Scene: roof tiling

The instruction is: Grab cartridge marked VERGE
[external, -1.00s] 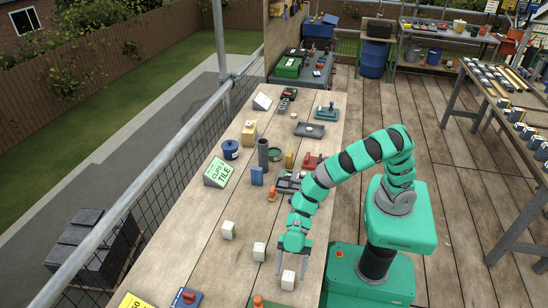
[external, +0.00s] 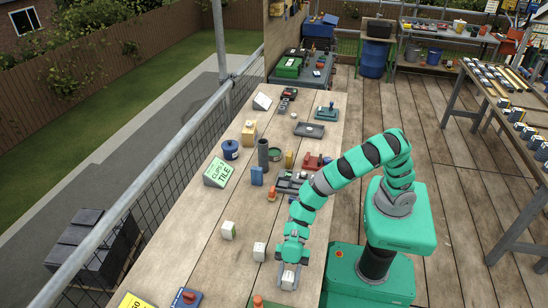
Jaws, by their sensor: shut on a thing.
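Three small white block-like cartridges are on the wooden bench in the external view. My gripper (external: 289,275) points down at the right one, a white cartridge (external: 288,283), and is shut on it at the bench surface. A second white cartridge (external: 259,251) stands just to the left of my gripper. A third white cartridge (external: 228,230) stands farther up and left, with a bit of green on its side. The lettering on the cartridges is too small to read, so I cannot tell which is marked VERGE.
A green "CLIPS TILE" sign (external: 218,172), a blue tub (external: 230,149) and a dark cylinder (external: 263,153) stand farther up the bench. An orange-tipped item (external: 272,194) is above my gripper. A blue-and-red item (external: 186,298) lies at the lower left. Bench between is mostly clear.

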